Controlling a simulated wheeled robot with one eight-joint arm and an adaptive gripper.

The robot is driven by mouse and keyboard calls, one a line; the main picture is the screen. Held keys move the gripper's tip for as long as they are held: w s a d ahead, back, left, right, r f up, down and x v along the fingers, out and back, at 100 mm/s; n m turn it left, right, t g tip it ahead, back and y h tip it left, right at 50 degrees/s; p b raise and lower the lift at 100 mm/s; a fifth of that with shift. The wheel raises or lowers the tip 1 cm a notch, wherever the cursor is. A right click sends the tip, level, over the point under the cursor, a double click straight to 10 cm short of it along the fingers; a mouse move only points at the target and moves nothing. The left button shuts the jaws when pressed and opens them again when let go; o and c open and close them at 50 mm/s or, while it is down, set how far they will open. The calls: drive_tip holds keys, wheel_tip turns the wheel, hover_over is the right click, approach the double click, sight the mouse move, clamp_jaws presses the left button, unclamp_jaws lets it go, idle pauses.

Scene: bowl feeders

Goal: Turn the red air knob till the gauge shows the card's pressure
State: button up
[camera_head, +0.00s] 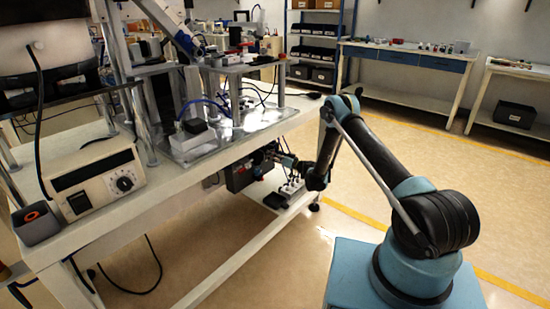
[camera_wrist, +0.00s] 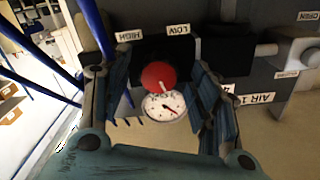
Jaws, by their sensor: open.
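In the wrist view the round red knob (camera_wrist: 158,76) faces me, with a small pale mark on its face. The white gauge (camera_wrist: 165,107) sits just below it, its lower part clear and its red needle pointing to the lower right; its numbers are too small to read. My gripper (camera_wrist: 158,70) is open, with one finger on each side of the knob and gaps between. In the head view my gripper (camera_head: 284,160) reaches under the bench edge to a dark unit (camera_head: 238,175). A white tag marked 4 (camera_wrist: 228,99) is partly hidden by the right finger; I cannot tell whether it is the card.
Labels HIGH (camera_wrist: 129,36), LOW (camera_wrist: 178,30) and AIR 1 (camera_wrist: 259,98) are on the panel. A pale round fitting (camera_wrist: 305,52) is at the right. Blue tubes (camera_wrist: 97,28) run at the left. The workbench (camera_head: 120,210) stands above and left; open floor (camera_head: 400,140) lies right.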

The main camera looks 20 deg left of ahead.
drive_tip(key=shift+d, duration=0.1)
drive_tip(key=shift+c, duration=0.2)
drive_tip(key=shift+w, duration=0.1)
drive_tip(key=c, duration=1)
drive_tip(key=shift+d+m, duration=0.1)
drive_tip(key=shift+m, duration=0.3)
drive_tip(key=o, duration=1)
drive_tip(key=shift+o, duration=0.2)
wheel_tip(320, 180, up, 10)
